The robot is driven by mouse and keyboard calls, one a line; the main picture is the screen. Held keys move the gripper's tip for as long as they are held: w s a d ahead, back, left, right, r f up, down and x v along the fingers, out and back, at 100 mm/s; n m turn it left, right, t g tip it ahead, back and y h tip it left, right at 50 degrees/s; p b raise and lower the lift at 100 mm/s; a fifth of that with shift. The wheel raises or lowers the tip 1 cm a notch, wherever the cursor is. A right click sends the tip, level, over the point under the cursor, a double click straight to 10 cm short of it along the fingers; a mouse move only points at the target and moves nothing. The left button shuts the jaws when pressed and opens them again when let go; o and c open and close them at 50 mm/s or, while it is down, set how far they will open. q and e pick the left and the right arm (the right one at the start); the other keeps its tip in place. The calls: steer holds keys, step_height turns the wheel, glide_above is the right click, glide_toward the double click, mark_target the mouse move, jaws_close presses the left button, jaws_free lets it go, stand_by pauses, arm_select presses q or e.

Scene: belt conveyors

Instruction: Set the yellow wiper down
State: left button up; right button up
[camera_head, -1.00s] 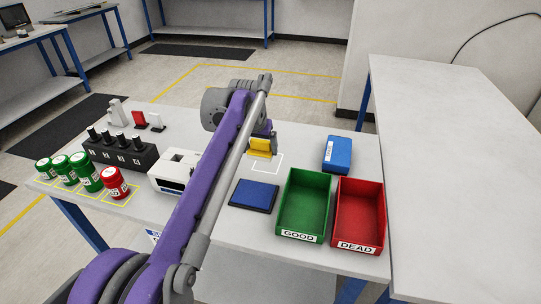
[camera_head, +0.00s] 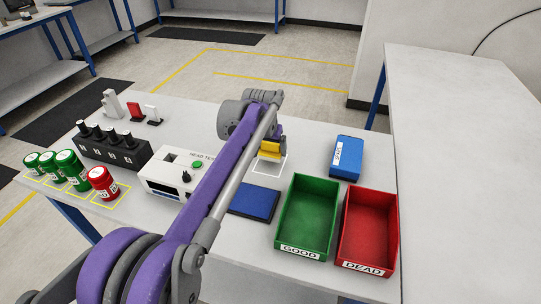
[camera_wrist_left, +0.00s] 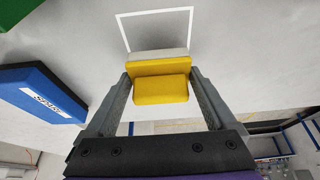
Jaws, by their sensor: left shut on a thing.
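The yellow wiper (camera_head: 269,149) has a yellow body and a pale grey-white edge. It also shows in the left wrist view (camera_wrist_left: 160,84), between the two fingers. My left gripper (camera_wrist_left: 158,92) is shut on it. The wiper is at the white outlined square (camera_head: 268,166) on the grey table (camera_head: 225,125). In the left wrist view its pale edge overlaps the near part of that outline. I cannot tell whether it touches the table. My left arm hides part of the gripper in the head view. My right gripper is not in view.
A blue pad (camera_head: 254,202), a green GOOD bin (camera_head: 306,184) and a red DEAD bin (camera_head: 370,194) lie nearby, with a blue box (camera_head: 346,157) behind. A white tester (camera_head: 160,182), a black holder (camera_head: 112,150) and several jars stand left. A bare table (camera_head: 460,130) is right.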

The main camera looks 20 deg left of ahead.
arm_select(q)
step_height(320, 180, down, 3)
steer(key=shift+r, duration=0.15)
steer(key=o, duration=0.9)
steer(key=p+v, duration=0.1)
steer(key=v, duration=1.1)
steer(key=shift+r, duration=0.1)
